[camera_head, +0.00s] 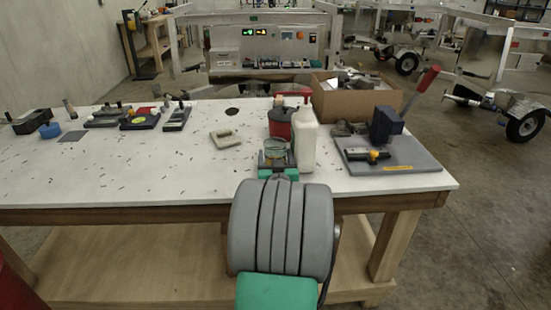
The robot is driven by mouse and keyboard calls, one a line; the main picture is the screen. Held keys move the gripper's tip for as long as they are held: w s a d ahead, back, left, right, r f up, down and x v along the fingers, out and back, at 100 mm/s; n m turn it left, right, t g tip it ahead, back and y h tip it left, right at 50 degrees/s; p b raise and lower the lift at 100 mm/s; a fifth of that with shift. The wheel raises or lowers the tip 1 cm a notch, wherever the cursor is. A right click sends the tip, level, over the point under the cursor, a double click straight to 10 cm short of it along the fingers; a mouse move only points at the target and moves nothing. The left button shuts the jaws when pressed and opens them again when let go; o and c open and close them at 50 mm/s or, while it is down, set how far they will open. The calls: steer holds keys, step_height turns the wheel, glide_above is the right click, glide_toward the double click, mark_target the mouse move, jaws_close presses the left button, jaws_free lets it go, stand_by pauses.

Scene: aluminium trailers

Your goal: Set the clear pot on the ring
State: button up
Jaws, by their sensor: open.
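A small clear, greenish pot (275,148) shows near the front edge of the white table, just beyond my gripper (277,160). My gripper is open, seen end-on past my grey arm; its fingers are small and partly hidden. I cannot tell whether they are around the pot or only near it. A small dark round shape (232,111) lies flat on the table further back and may be the ring. A pale squarish piece with a hollow (226,139) lies left of the pot.
A white bottle (304,138) and a red container (280,123) stand close to the pot. A lever press on a grey plate (398,160) is at right, a cardboard box (356,101) behind. Several small tools lie at far left. The table's front left is mostly clear.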

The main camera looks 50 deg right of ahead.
steer(key=shift+r+p, duration=0.35)
steer(key=b+v, duration=0.1)
steer(key=v, duration=1)
steer(key=shift+s+d+f, duration=0.1)
steer(key=shift+s+f, duration=0.05)
steer(key=shift+f, duration=0.05)
steer(key=shift+s+a, duration=0.25)
steer(key=shift+a, duration=0.2)
